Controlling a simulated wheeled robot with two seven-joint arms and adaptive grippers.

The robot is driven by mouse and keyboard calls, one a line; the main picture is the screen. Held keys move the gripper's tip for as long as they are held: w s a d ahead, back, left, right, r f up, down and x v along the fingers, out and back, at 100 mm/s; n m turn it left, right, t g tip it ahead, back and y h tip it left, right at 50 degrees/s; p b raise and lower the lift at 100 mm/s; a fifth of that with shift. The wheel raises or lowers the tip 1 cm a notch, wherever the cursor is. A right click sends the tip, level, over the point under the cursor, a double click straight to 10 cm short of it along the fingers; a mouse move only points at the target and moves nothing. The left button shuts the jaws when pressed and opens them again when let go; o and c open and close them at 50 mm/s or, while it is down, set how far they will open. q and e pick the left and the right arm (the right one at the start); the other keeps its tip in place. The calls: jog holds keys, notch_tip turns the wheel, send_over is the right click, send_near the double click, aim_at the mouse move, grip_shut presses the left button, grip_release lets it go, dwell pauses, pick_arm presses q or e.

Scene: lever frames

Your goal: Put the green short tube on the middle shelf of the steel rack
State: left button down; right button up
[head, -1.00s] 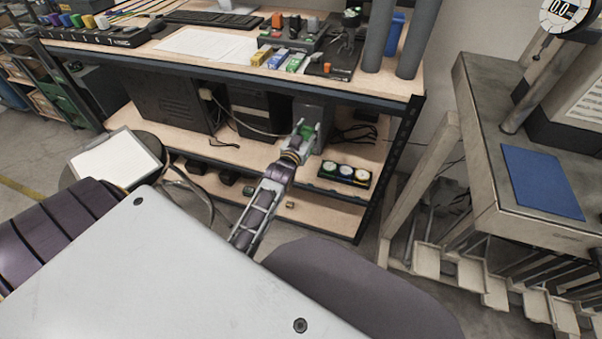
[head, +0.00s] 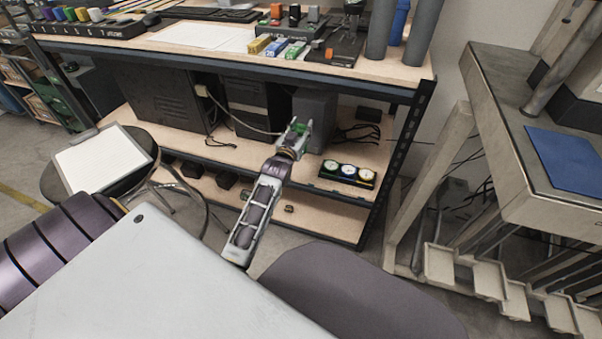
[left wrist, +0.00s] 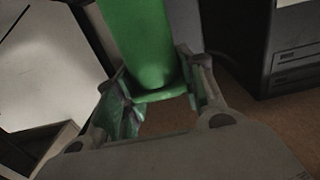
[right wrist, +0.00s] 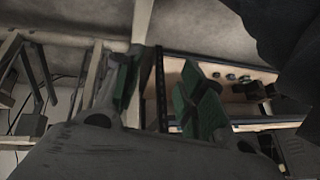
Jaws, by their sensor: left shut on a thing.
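My left gripper (head: 296,130) is shut on the green short tube (left wrist: 150,45), which fills the space between its fingers in the left wrist view. In the head view the gripper shows small and green between its fingers, and most of the tube is hidden there. The gripper is in front of a grey box on the middle shelf (head: 225,148) of the dark-framed rack with wooden boards. I cannot tell whether the tube touches the shelf. My right gripper (right wrist: 158,90) shows in the right wrist view, open and empty, with green pads.
A panel of three dials (head: 347,174) stands right of the left gripper on the middle shelf. Dark computer cases (head: 160,95) and cables fill its back. A stool with a white sheet (head: 100,160) is at left, a grey table (head: 500,130) at right. Bare board shows left of the gripper.

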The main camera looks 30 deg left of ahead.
pick_arm(q)
jog(key=shift+w+a, duration=0.1)
jog(key=shift+a, duration=0.05)
pick_arm(e)
jog(key=shift+r, duration=0.2)
pick_arm(q)
jog(key=shift+f, duration=0.15)
pick_arm(e)
jog(key=shift+f, duration=0.1)
pick_arm(q)
jog(key=shift+f+b, duration=1.25)
jog(key=shift+f, duration=1.2)
pick_arm(e)
jog(key=shift+m+t+y, duration=0.3)
jog(key=shift+t, duration=0.2)
jog(key=f, duration=0.2)
jog(key=a+f, duration=0.1)
jog(key=f, duration=0.1)
jog(key=shift+f, duration=0.2)
pick_arm(q)
jog(key=shift+f+b, duration=1.2)
jog(key=shift+f, duration=1.25)
pick_arm(e)
jog(key=shift+w+a+f, duration=0.1)
jog(key=shift+f, duration=0.5)
jog(key=shift+w+a+f, duration=0.1)
jog(key=shift+f, duration=0.45)
pick_arm(q)
jog(key=shift+f, duration=0.1)
